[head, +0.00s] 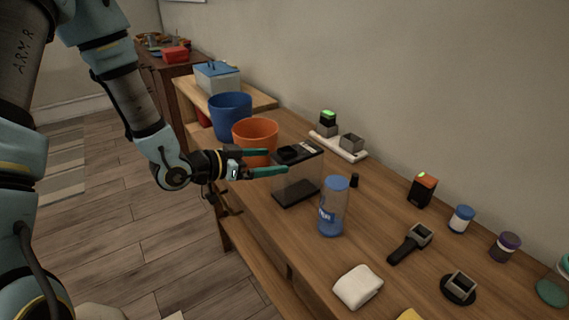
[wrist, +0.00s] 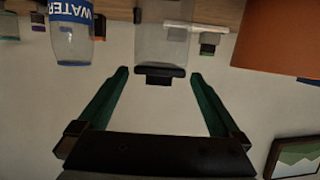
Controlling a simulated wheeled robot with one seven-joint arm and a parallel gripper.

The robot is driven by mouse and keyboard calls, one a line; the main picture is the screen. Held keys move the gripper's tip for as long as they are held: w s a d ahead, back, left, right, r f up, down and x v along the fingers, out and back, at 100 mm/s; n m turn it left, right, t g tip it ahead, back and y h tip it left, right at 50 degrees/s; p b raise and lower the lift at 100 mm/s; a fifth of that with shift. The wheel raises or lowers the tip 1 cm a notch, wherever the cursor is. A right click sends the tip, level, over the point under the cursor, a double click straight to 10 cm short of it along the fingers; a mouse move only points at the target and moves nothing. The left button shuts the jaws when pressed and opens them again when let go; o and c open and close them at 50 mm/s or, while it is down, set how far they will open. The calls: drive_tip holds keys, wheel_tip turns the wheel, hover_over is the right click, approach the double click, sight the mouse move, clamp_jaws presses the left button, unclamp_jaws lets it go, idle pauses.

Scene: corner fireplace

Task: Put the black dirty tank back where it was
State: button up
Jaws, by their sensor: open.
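A see-through tank with a black lid and dark base (head: 297,180) stands upright on the wooden bench; I take it as the black dirty tank. In the wrist view, which is upside down, the tank (wrist: 162,42) is ahead of the fingers, roughly centred between them, its black lid nearest. My gripper (head: 284,161) is open and empty at the tank's left side, near its upper part. In the wrist view my gripper (wrist: 160,73) shows both green fingers spread wide. I cannot tell whether a fingertip touches the tank.
An orange bin (head: 255,134) and blue bin (head: 231,108) stand behind the gripper. A blue-capped water bottle (head: 333,208) is close at the tank's right front. A white dock (head: 346,152) is behind. A black handheld part (head: 410,244) and white cloth (head: 357,287) lie further right.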

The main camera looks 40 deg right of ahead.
drive_tip(key=shift+v, duration=1.5)
drive_tip(key=w+a+n+t+y, duration=0.3)
drive_tip(key=w+a+n+y, duration=0.15)
drive_tip(key=w+a, duration=0.4)
drive_tip(key=w+a+n+t+y, duration=0.3)
drive_tip(key=w+a+y, duration=0.2)
drive_tip(key=a, duration=0.7)
drive_tip(key=s+a+r+n+g+y, duration=0.1)
drive_tip(key=s+a+r+n+y, duration=0.1)
drive_tip(key=s+a+n, duration=0.3)
drive_tip(key=s+a+r+n+g+y, duration=0.2)
drive_tip(key=s+a+n, duration=0.3)
drive_tip(key=a, duration=0.7)
drive_tip(key=shift+r+g+y, duration=0.25)
drive_tip(key=shift+g+y, duration=0.05)
drive_tip(key=shift+y, duration=0.15)
